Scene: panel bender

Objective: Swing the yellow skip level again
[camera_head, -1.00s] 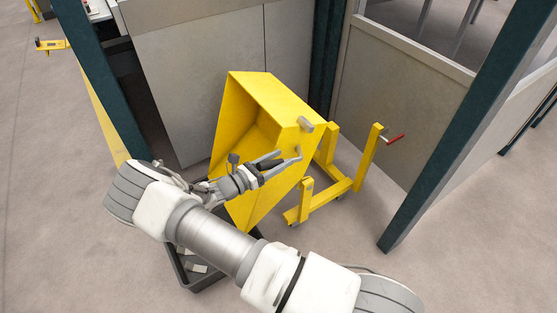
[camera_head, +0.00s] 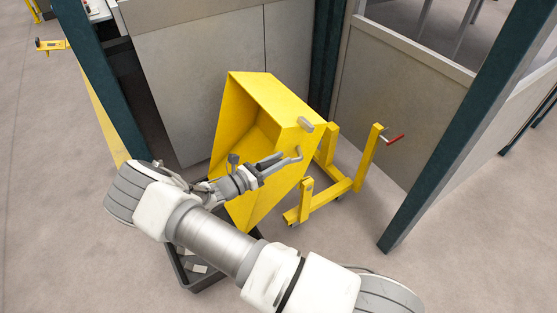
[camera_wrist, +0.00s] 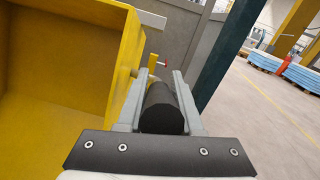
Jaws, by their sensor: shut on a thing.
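The yellow skip (camera_head: 270,95) is tipped on its yellow stand (camera_head: 320,198), its open side facing left and its lower edge over a dark bin. A bent grey handle (camera_head: 298,155) sticks out from its near side. My gripper (camera_head: 278,160) is at this handle. In the wrist view the skip (camera_wrist: 60,85) fills the left, and my gripper (camera_wrist: 160,95) has its two fingers along both sides of a black cylindrical grip (camera_wrist: 163,112), shut on it. The far end of the grip is partly hidden.
The dark bin (camera_head: 205,284) holds grey pieces below the skip. A red-handled lever (camera_head: 393,139) sits on the stand's right post. Grey panels (camera_head: 200,80) stand behind, and dark green posts (camera_head: 445,135) flank the spot. Floor is clear at the right.

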